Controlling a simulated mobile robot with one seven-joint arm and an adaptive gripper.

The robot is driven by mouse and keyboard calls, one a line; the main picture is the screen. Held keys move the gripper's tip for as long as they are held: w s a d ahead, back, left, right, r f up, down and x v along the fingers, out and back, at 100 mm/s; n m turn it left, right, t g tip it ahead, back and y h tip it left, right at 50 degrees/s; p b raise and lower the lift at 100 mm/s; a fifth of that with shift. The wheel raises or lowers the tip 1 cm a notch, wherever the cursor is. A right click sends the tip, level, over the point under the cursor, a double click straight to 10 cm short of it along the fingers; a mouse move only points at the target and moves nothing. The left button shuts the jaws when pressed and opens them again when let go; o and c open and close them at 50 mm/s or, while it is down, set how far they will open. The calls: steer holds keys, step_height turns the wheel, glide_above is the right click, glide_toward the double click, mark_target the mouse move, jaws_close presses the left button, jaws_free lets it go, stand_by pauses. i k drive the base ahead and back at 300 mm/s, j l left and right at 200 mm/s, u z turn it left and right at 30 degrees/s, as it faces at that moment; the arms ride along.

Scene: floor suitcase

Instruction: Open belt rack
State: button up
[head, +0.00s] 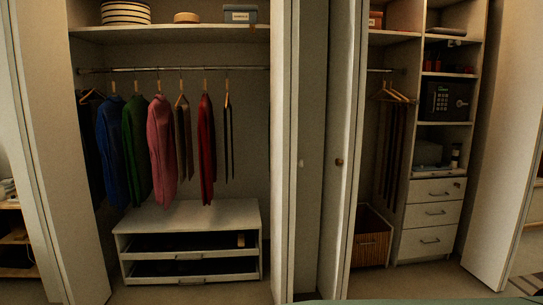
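I cannot single out a belt rack with certainty. In the left closet bay, a low white unit (188,218) stands on the floor with two dark-fronted pull-out levels, an upper one (188,243) and a lower one (190,267), each with a front rail and handle. Both look pushed in. A small brown item shows at the upper level's right end. In the right bay, long dark strips (394,150) hang below wooden hangers; I cannot tell if they are belts. My gripper is not in view.
Clothes hang from a rod (170,69) above the low unit. Folded door panels (330,150) stand between the bays. The right bay holds a safe (447,101), white drawers (431,217) and a woven basket (371,238). A green surface edge (420,302) shows at the bottom.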

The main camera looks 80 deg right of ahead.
mark_target(412, 102)
steer(key=z, duration=3.5)
